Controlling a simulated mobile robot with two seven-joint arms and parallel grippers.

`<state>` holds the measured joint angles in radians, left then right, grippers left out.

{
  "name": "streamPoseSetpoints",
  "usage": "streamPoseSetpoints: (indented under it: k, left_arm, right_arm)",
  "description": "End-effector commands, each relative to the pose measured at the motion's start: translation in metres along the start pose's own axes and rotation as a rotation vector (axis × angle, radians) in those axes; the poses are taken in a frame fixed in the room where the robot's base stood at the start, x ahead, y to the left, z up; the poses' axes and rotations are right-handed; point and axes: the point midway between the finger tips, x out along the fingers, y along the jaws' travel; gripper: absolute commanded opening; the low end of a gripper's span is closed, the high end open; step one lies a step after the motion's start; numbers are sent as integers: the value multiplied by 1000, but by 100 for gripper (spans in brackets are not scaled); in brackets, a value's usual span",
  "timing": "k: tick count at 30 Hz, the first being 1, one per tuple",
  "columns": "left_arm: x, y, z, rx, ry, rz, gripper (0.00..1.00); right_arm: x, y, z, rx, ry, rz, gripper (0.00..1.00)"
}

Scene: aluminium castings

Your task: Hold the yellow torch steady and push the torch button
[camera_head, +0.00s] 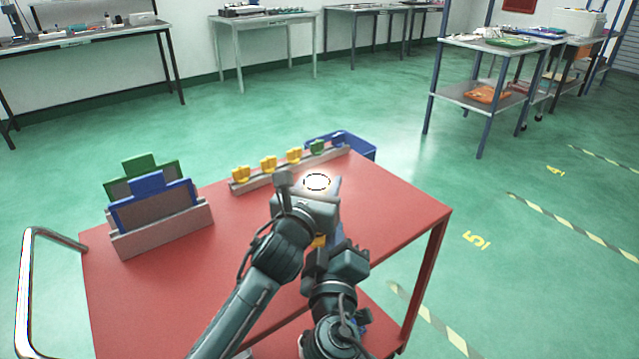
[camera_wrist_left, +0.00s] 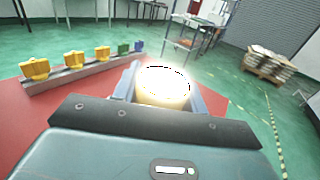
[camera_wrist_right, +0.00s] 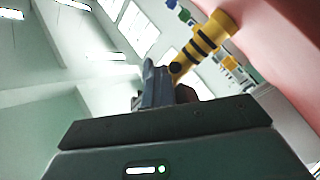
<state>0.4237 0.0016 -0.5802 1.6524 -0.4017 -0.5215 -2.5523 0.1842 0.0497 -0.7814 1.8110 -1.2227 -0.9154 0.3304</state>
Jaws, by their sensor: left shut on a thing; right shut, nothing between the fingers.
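My left gripper (camera_head: 316,194) is shut on the yellow torch and holds it above the red table. In the left wrist view the torch (camera_wrist_left: 160,98) sits between the two fingers, its round end glowing bright white. The right wrist view shows the torch's yellow body with black bands (camera_wrist_right: 205,42) and a dark round spot near its lower end. My right gripper (camera_head: 330,248) is below and close to the left one. Its fingers (camera_wrist_right: 158,88) are shut and empty, right beside the torch's lower end; I cannot tell whether they touch it.
A rail (camera_head: 280,170) with several yellow, green and blue pieces lies along the table's back edge. A holder (camera_head: 165,230) with green and blue plates stands at the left of the red table (camera_head: 400,205). A blue bin (camera_head: 360,147) is behind. The table's right part is bare.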

Motion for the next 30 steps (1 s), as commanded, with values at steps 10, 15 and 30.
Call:
streamPoseSetpoints:
  k: [10,15,30]
  left_arm:
    - [0,5,-4,7,10,10,15]
    - [0,5,-4,7,9,10,15]
    - [0,4,-3,6,6,9,54]
  right_arm:
    - [-28,17,17,-2,-4,5,0]
    - [-36,22,22,-3,-5,5,0]
    - [-37,21,22,-3,-6,4,0]
